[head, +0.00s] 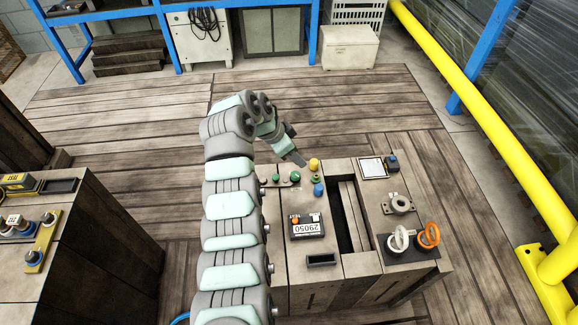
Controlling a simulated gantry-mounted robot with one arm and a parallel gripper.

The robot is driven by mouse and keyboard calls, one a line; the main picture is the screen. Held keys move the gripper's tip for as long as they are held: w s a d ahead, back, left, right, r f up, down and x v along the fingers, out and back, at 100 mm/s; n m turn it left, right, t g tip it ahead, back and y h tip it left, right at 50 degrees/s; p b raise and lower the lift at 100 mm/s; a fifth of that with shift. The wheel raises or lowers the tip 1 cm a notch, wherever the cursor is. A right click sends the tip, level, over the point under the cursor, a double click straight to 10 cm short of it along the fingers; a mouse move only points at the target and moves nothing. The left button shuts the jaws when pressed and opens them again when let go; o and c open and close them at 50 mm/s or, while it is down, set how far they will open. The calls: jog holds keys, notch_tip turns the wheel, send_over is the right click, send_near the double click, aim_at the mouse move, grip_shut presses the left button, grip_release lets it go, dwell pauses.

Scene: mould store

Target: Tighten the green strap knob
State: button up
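Two green knobs stand at the far left edge of the wooden crate's top: a left green knob (276,178) and a right green knob (295,177). They are small in this view, and I cannot tell which one is on a strap. A yellow ball-shaped knob (314,164) and a blue knob (319,189) stand just to their right. My gripper (301,162) points down and to the right, above the crate's far edge, close to the right green knob and the yellow knob. It appears apart from them. Its fingers are too small to show whether they are open.
Another bench (90,215) stands left. A yellow rail (480,120) runs along the right.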

jog(key=w+d+n+t+h, duration=0.2)
jog(key=d+n+h, duration=0.1)
jog(key=d, duration=1)
jog(key=d+r+n+t+h+p, duration=0.3)
jog(key=d+r+n+t, duration=0.75)
jog(key=d+n, duration=0.4)
jog(key=a+r+n+t+y+p, duration=0.1)
jog(key=a+n+t+y, duration=0.35)
jog(key=n, duration=0.85)
jog(key=n+g+y+p, duration=0.2)
jog(key=n+g+y, duration=0.75)
jog(key=n, duration=1.35)
send_near(297, 177)
jog(key=s+d+t+y, duration=0.1)
jog(key=s+d+f+t+y, duration=0.1)
jog(key=s, duration=0.1)
jog(key=shift+f+m, duration=0.2)
jog(key=shift+m, duration=0.05)
jog(key=shift+w+f, duration=0.15)
jog(key=shift+t, duration=0.25)
jog(key=b+x, duration=0.3)
jog(key=x, duration=0.7)
jog(key=shift+w+a+b, duration=0.2)
jog(key=shift+b, duration=0.2)
